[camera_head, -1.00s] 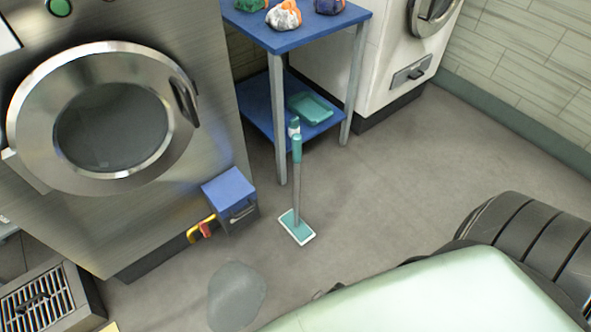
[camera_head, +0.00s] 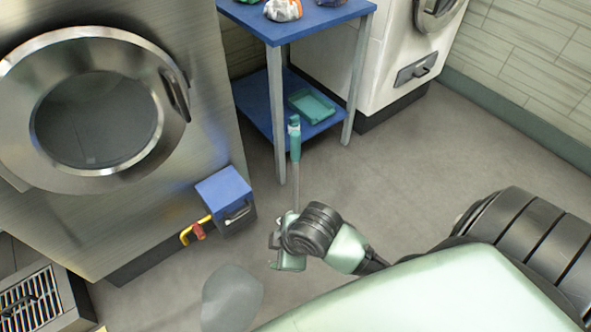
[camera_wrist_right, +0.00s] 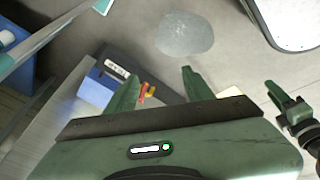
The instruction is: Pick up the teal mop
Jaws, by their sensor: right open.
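The teal mop (camera_head: 294,145) stands upright on the floor in front of the blue shelf table, its teal grip at the top. Its flat head is hidden behind my right gripper in the head view. My right gripper (camera_head: 277,254) is low in front of the mop's lower end, open and not around the pole. In the right wrist view, its two green fingers (camera_wrist_right: 160,88) are spread with nothing between them. The mop's pole (camera_wrist_right: 50,34) crosses the upper left there, outside the fingers. What looks like my left gripper (camera_wrist_right: 286,100) shows at the right edge; its opening is unclear.
A blue box (camera_head: 224,187) with red and yellow parts sits left of the mop, against the steel washer (camera_head: 205,120). A puddle (camera_head: 232,297) lies nearer on the floor. The blue table (camera_head: 325,25) holds cloth bundles; a teal tray (camera_head: 312,105) lies below. Floor to the right is clear.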

